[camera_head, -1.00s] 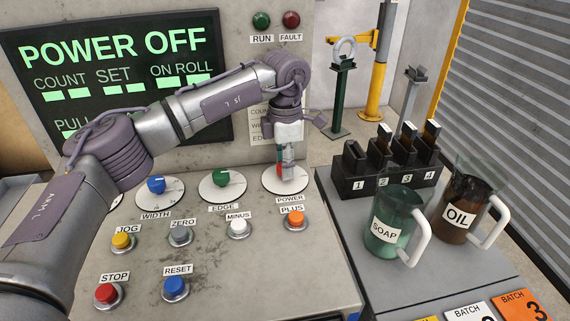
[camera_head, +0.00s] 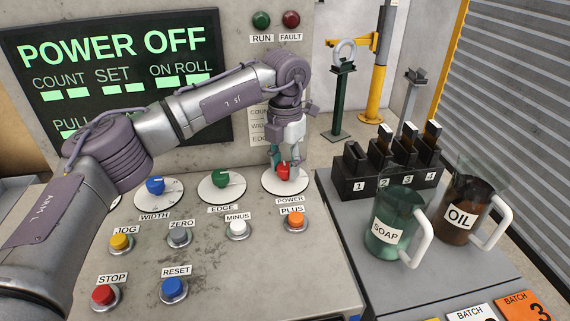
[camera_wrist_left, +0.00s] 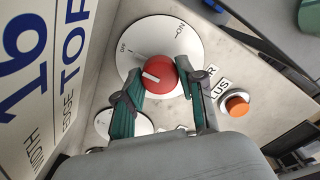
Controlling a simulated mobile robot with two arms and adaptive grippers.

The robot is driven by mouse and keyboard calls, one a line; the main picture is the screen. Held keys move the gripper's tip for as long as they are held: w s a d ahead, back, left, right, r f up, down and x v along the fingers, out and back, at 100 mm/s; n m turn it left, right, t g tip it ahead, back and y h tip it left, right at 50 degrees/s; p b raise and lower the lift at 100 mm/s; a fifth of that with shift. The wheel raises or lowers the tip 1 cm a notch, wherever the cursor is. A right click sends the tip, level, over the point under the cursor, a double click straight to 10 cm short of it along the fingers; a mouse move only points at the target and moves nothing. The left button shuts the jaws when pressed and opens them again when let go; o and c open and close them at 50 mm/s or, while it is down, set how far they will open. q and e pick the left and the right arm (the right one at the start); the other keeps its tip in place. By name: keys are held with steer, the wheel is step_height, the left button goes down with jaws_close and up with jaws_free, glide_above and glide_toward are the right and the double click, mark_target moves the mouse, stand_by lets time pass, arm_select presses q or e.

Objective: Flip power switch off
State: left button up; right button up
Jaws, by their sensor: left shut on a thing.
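The power switch is a red rotary knob (camera_head: 283,170) on a white dial (camera_head: 270,188) at the right of the console, above the POWER label. In the left wrist view the red knob (camera_wrist_left: 160,77) sits on its dial (camera_wrist_left: 178,30), marked OFF and ON; its white pointer line is aimed toward the OFF mark. My left gripper (camera_head: 286,172) reaches down over the dial. Its two green fingers (camera_wrist_left: 163,95) are on either side of the knob, shut on it. The screen (camera_head: 110,70) reads POWER OFF. My right gripper is not in view.
Blue (camera_head: 155,185) and green (camera_head: 221,179) knobs stand left of the power dial. An orange PLUS button (camera_head: 295,219) and a white MINUS button (camera_head: 238,229) are in front. Soap (camera_head: 392,228) and oil (camera_head: 462,207) jugs stand on the right table.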

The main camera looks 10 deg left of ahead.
mark_target(285, 166)
arm_select(q)
steer(key=shift+r, duration=0.1)
stand_by(0.3)
steer(key=o, duration=1.1)
steer(key=shift+o, duration=0.2)
step_height(285, 166, up, 12)
